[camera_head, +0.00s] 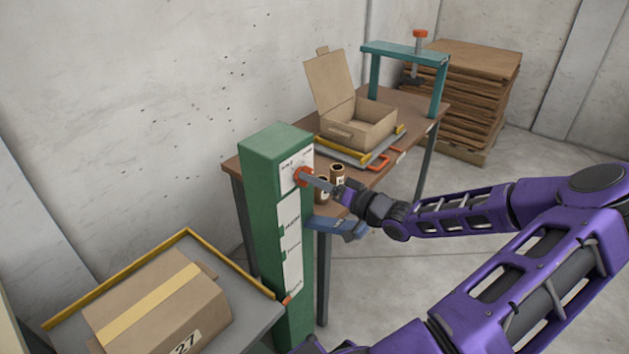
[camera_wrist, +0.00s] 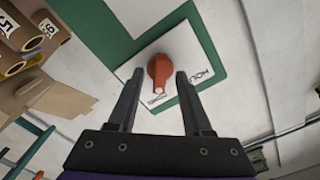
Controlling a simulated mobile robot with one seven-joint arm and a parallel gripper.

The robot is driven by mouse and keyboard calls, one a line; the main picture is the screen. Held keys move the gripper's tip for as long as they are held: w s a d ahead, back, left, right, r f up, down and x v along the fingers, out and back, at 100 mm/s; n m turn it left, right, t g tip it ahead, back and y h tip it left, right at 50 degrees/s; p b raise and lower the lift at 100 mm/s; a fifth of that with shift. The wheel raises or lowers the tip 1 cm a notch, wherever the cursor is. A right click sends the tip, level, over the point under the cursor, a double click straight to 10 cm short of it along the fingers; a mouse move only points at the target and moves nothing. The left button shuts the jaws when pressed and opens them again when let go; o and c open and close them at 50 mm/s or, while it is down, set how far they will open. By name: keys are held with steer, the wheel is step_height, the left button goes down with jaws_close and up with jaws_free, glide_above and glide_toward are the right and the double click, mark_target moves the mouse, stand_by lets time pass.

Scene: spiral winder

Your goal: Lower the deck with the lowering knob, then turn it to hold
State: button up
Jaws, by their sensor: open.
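The lowering knob (camera_head: 301,177) is orange-red and sits on a white plate near the top of the green column (camera_head: 262,200). In the wrist view the knob (camera_wrist: 160,72) shows between my fingertips, its narrow end towards a small label. A "HOLD" label (camera_wrist: 197,76) is to its right. My gripper (camera_head: 318,183) is open at the knob, with a visible gap on each side in the wrist view (camera_wrist: 158,76). I cannot tell how deep the fingers reach around it. The grey deck (camera_head: 258,312) with yellow rails carries a closed carton (camera_head: 160,305) marked 27, beside the column.
A brown table (camera_head: 430,105) behind the column holds an open carton (camera_head: 355,120), small brown rolls (camera_head: 337,174) and a teal press frame (camera_head: 405,52). A blue bracket (camera_head: 340,228) is below my gripper. Stacked cardboard (camera_head: 470,85) stands at the back. Floor at right is clear.

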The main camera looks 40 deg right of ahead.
steer(key=shift+c, duration=0.3)
jaws_close()
steer(key=shift+n, duration=0.4)
steer(key=shift+n+b, duration=3.75)
steer(key=shift+n, duration=3.85)
steer(key=shift+o, duration=0.3)
jaws_free()
